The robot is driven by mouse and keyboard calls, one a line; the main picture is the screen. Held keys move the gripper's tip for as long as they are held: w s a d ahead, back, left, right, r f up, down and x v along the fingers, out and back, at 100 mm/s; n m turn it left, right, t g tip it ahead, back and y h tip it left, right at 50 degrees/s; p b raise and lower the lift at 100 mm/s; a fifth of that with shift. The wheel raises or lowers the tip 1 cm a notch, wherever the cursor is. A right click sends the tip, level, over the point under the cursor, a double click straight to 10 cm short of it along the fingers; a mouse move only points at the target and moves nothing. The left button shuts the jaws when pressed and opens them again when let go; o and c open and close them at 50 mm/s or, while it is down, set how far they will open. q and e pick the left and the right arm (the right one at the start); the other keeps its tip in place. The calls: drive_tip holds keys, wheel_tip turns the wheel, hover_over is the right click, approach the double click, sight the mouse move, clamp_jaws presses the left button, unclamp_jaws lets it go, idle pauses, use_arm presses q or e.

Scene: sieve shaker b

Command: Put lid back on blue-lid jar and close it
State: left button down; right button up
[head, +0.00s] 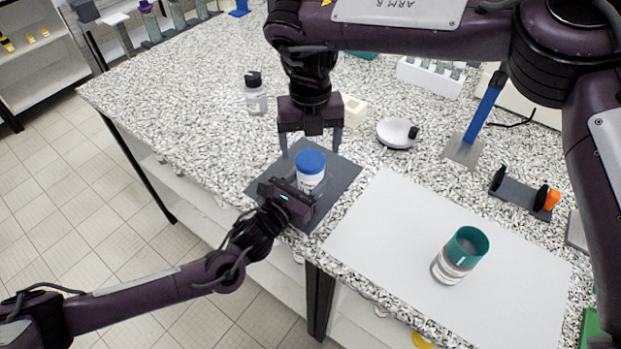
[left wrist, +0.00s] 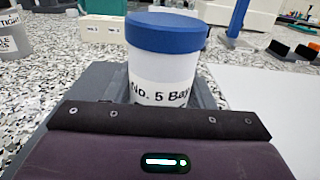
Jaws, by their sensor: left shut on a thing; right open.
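The white jar (head: 310,182) stands upright on a dark grey mat (head: 343,178). Its blue lid (head: 310,161) sits level on top; I cannot tell how tightly it is closed. In the left wrist view the jar (left wrist: 160,80) shows a label reading "No. 5 Ba..." below the lid (left wrist: 165,32). My left gripper (head: 301,190) is shut on the jar body from the front, low down, its fingertips mostly hidden. My right gripper (head: 311,148) points down, open and empty, just behind and above the lid with one finger towards each side.
A dark-capped bottle (head: 255,95), a small cream block (head: 353,108) and a round white device (head: 397,133) stand behind. The table's front edge lies close to the mat.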

sight(303, 186)
wheel_tip(303, 186, up, 8)
drive_tip(key=shift+r, duration=0.15)
use_arm(q)
drive_tip(key=c, duration=0.6)
unclamp_jaws()
drive_tip(key=b+v, duration=0.1)
drive_tip(key=v, duration=0.6)
drive_tip(key=shift+f+b, duration=0.15)
drive_tip(key=shift+b, duration=0.15)
drive_tip(key=shift+s+a, duration=0.25)
drive_tip(key=shift+s, duration=0.05)
use_arm(e)
drive_tip(key=shift+f, duration=0.85)
use_arm(q)
drive_tip(key=shift+s, duration=0.1)
use_arm(e)
drive_tip(key=shift+s+a, duration=0.1)
